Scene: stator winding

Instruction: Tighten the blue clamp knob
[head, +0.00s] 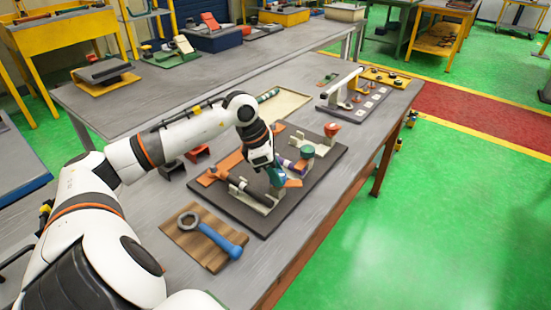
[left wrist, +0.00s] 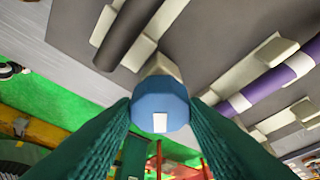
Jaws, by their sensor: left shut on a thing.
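The blue clamp knob (left wrist: 160,105) shows end-on in the left wrist view, with a white mark on its face and a pale clamp body behind it. My left gripper (head: 277,178) reaches down to the fixture on the dark board (head: 264,231). Its green ribbed fingers are on both sides of the knob and shut on it. In the head view the fingers largely hide the knob. A black rod (head: 251,190) lies in pale supports beside the gripper; it also shows in the left wrist view (left wrist: 125,35). My right gripper is not in view.
A purple-and-white rod (left wrist: 275,80) lies close to the right of the knob. A green cap (head: 307,151) and red cap (head: 331,129) stand behind the gripper. A blue-handled wrench (head: 222,240) lies on a wooden board at the front.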

